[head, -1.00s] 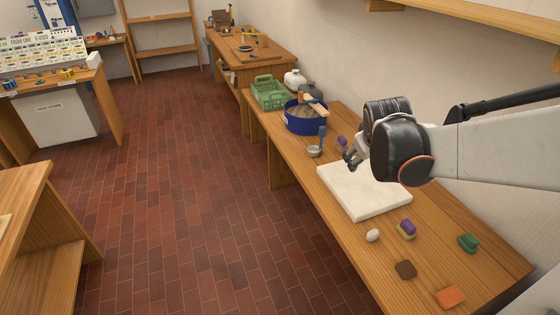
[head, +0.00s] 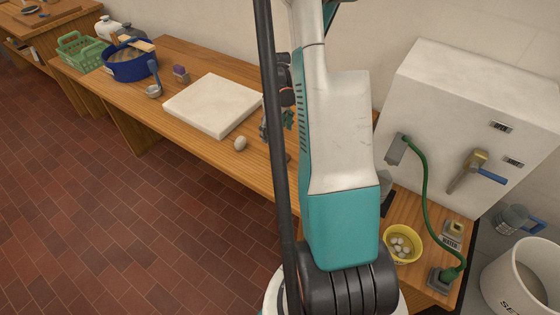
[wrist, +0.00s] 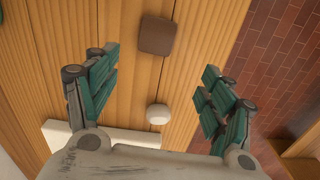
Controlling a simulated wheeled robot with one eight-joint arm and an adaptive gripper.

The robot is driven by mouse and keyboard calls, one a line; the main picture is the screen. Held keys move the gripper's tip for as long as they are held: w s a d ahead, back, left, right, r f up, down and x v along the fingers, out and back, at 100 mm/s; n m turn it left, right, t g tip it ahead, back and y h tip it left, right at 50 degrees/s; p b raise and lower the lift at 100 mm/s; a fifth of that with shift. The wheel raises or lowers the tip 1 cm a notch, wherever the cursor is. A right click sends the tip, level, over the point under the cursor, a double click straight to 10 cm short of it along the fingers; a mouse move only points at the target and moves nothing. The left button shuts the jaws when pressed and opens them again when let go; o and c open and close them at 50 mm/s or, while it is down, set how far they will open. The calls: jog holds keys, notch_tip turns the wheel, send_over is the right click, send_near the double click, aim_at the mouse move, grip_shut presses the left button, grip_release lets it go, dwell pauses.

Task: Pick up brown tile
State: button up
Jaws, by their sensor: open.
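The brown tile (wrist: 159,35) lies flat on the wooden bench, near the top middle of the wrist view. It is a dark square with rounded corners. My gripper (wrist: 160,72) is open and empty above the bench. Its green-padded fingers stand wide apart, and the tile lies beyond the fingertips, between their lines. Height above the tile is hard to tell. In the head view my arm hides most of the gripper and the bench part around the tile.
A white egg-like piece (wrist: 158,114) lies between the fingers in the wrist view. A white slab (head: 213,104) is close by on the bench. A blue tub (head: 131,62) and ladle stand farther left.

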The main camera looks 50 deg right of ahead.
jog(key=b, duration=0.2)
send_over(279, 156)
jog(key=f, duration=0.7)
jog(key=shift+w+a, duration=0.15)
jog(key=shift+a, duration=0.1)
jog(key=f+b, duration=0.2)
jog(key=f, duration=0.1)
jog(key=f+b, duration=0.1)
jog(key=f, duration=0.1)
jog(key=shift+d+f, duration=0.15)
jog(key=shift+d, duration=0.15)
jog(key=c, duration=1.2)
